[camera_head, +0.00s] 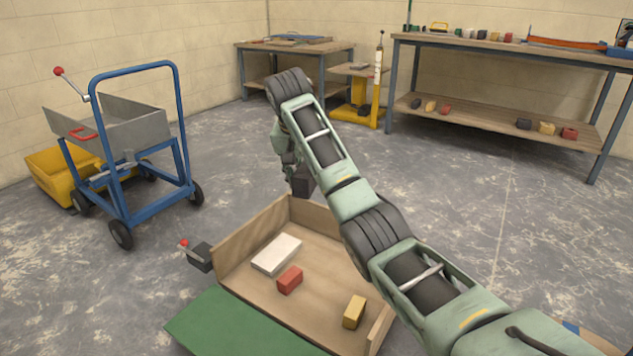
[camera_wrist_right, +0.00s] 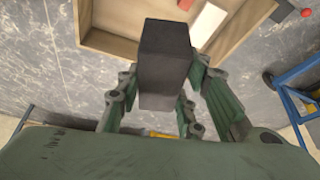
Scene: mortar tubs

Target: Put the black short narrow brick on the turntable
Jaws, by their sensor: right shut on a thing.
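A black brick (camera_wrist_right: 165,55) fills the middle of the right wrist view, upright between the fingers of my right gripper (camera_wrist_right: 163,88). The gripper is shut on it. I cannot make out a turntable for certain in either view. My left gripper is not in view.
The open wooden box (camera_head: 248,241) holds a white slab (camera_head: 277,254), a red brick (camera_head: 290,280) and a yellow brick (camera_head: 354,312). A green panel (camera_head: 225,325) lies before it. A blue cart (camera_head: 125,160) stands left. A workbench (camera_head: 480,115) with bricks stands back right.

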